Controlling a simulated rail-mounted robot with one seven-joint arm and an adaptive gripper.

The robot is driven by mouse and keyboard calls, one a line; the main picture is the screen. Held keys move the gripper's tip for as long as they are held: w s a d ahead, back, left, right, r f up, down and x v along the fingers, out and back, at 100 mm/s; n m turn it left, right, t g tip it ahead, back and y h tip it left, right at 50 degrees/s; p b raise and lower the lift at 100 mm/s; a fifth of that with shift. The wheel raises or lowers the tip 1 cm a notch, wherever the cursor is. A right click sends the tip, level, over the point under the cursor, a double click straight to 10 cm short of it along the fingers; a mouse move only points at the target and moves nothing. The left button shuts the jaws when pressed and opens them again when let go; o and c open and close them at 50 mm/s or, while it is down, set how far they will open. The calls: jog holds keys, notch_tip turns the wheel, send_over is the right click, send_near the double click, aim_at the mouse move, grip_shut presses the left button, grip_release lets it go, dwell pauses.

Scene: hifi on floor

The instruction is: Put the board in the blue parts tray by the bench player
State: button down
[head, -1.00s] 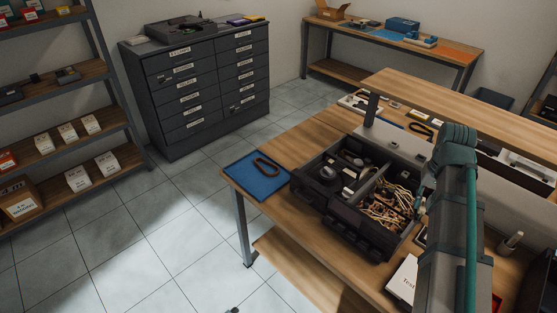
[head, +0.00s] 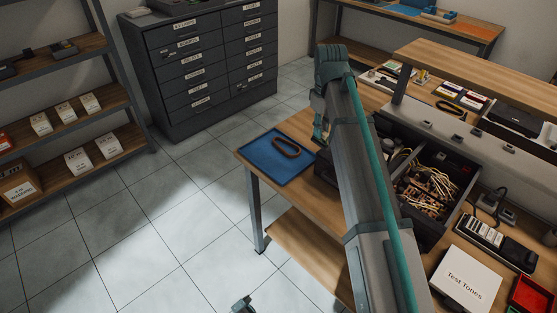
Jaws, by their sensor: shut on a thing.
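The blue parts tray (head: 268,165) lies flat on the near left corner of the wooden bench, with a dark brown loop (head: 287,147) in it. To its right stands the open dark player (head: 462,196), with tangled wires inside; my arm covers its left part. My gripper (head: 319,133) shows small, pointing down beside my raised arm, just right of the tray's far right corner. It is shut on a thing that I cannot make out. I cannot pick out the board in this view.
The bench (head: 225,155) has a raised shelf (head: 480,80) along its back. A white "Test Tones" box (head: 466,279) and a red bin (head: 532,293) are at the right. A drawer cabinet (head: 205,70) and a shelf rack (head: 75,110) stand beyond open tiled floor.

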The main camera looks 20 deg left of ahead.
jog(key=w+a+f+p, duration=0.2)
jog(key=w+a+f, duration=0.25)
jog(key=a, duration=0.45)
jog(key=shift+n, duration=0.4)
jog(key=shift+w+a+f+p, duration=0.4)
jog(key=shift+w+a+f, duration=0.3)
jog(key=shift+f, duration=0.7)
jog(key=shift+w+a+f+p, duration=0.35)
jog(key=shift+w+a+f, duration=0.3)
jog(key=shift+f, duration=0.8)
jog(key=shift+w+a+f+p, duration=0.45)
jog(key=shift+a+f, duration=0.4)
jog(key=shift+f, duration=0.55)
jog(key=shift+f, duration=0.15)
jog(key=c, duration=1.1)
grip_release()
notch_tip(320, 180, up, 12)
jog(key=b, duration=0.2)
jog(key=shift+r, duration=0.2)
